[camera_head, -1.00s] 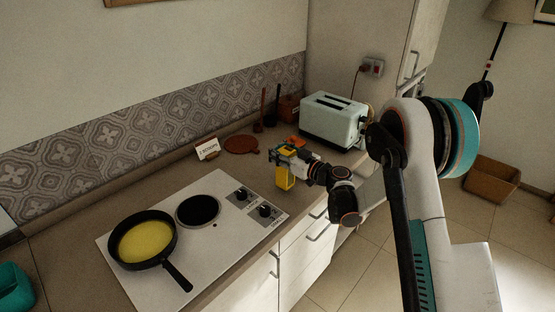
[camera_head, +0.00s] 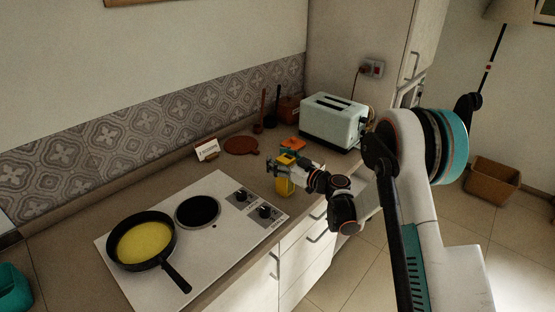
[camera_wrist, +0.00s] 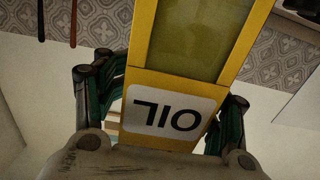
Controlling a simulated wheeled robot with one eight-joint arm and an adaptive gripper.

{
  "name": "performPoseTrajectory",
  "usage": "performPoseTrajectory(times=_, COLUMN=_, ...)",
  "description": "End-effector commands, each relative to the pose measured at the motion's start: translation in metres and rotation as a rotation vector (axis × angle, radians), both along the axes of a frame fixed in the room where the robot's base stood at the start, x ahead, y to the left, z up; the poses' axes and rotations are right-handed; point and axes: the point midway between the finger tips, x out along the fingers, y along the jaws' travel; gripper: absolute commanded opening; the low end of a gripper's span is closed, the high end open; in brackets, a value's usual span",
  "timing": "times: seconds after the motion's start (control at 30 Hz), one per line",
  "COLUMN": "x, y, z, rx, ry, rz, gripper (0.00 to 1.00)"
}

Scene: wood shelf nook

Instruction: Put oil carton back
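The oil carton (camera_head: 285,187) is yellow and stands about upright over the counter, right of the stove. In the wrist view the carton (camera_wrist: 190,85) fills the middle, with its white OIL label upside down and a greenish panel above it. My gripper (camera_head: 283,172) is closed around the carton at about mid-height. In the wrist view its dark green fingers (camera_wrist: 170,95) lie along both sides of the carton. I cannot tell whether the carton's base touches the counter.
An orange item (camera_head: 292,144) lies behind the carton, with a toaster (camera_head: 334,120) to the right. A round brown board (camera_head: 240,145), a small sign (camera_head: 207,150) and utensils (camera_head: 263,110) are farther back. A pan (camera_head: 143,243) with yellow contents sits on the stove (camera_head: 215,245).

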Motion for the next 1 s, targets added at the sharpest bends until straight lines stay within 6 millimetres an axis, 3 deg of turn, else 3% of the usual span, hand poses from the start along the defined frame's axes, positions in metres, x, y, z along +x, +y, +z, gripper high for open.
performPoseTrajectory(times=0.17, x=-0.001, y=-0.001, z=0.004, rx=0.0, ry=0.0, rz=-0.001, gripper=0.59)
performPoseTrajectory(times=0.7, x=-0.061, y=-0.08, z=0.003, rx=0.0, ry=0.0, rz=-0.002, gripper=0.59)
performPoseTrajectory(times=1.0, x=-0.074, y=-0.094, z=0.003, rx=0.0, ry=0.0, rz=0.0, gripper=0.59)
